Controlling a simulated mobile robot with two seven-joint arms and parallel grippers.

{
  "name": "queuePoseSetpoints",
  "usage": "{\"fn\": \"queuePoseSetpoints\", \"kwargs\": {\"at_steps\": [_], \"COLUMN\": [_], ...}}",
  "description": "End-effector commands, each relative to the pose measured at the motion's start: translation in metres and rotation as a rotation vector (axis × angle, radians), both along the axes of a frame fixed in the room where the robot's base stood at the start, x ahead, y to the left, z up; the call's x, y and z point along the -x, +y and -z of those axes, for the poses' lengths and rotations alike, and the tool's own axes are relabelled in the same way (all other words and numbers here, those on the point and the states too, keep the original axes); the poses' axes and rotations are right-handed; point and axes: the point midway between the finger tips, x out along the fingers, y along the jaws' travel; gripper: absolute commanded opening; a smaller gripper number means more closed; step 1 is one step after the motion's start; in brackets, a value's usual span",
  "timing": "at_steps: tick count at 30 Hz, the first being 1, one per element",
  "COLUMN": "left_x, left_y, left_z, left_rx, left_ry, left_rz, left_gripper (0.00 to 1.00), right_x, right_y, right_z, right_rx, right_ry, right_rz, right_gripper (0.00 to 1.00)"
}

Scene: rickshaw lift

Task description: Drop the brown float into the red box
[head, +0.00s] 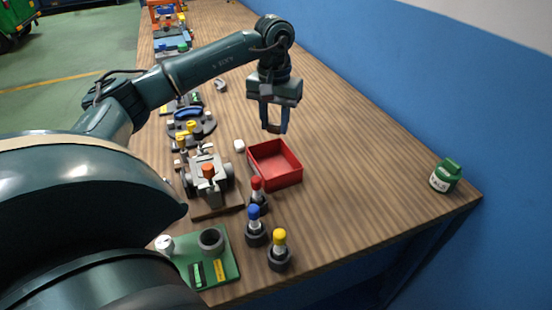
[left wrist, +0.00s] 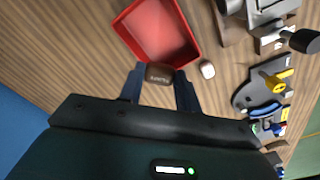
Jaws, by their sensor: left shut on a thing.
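The red box (head: 282,181) stands open on the wooden workbench, and its inside looks empty. It also shows in the left wrist view (left wrist: 158,32). My left gripper (head: 273,129) hangs above the bench, at the far side of the red box in the head view. It is shut on the brown float (left wrist: 159,74), a small dark brown block with lettering between the fingertips. In the left wrist view the float overlaps the near edge of the box. My right gripper is not in view.
A small white piece (head: 239,145) lies beside the box. A grey vehicle model (head: 205,179) stands left of it. Bottles with red (head: 257,190), blue (head: 255,225) and yellow (head: 279,248) caps stand in front. A green container (head: 445,176) is at the right. The bench right of the box is clear.

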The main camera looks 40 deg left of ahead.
Motion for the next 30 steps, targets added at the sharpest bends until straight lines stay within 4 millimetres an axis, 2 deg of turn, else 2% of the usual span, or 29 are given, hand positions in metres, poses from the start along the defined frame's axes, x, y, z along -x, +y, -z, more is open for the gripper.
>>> {"fn": "queuePoseSetpoints", "kwargs": {"at_steps": [5,15,20,28,29,30], "left_x": [0.000,0.001,0.000,0.000,0.000,0.000], "left_y": [0.000,0.000,0.000,0.000,0.000,0.000], "left_z": [0.012,0.052,0.061,0.060,0.060,0.060], "left_rx": [-0.001,-0.001,0.000,0.000,0.000,-0.001], "left_ry": [0.001,0.001,0.000,0.000,0.000,0.000], "left_rz": [0.000,0.000,0.000,0.000,0.000,0.000], "left_gripper": [0.12,0.12,0.12,0.12,0.36,0.39], "right_x": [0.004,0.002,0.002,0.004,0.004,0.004], "right_y": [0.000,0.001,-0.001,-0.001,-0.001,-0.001], "right_z": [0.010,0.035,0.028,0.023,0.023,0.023], "right_rx": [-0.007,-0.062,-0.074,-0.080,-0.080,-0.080], "right_ry": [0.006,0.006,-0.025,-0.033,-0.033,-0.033], "right_rz": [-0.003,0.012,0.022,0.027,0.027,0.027], "right_gripper": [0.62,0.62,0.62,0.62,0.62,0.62]}}
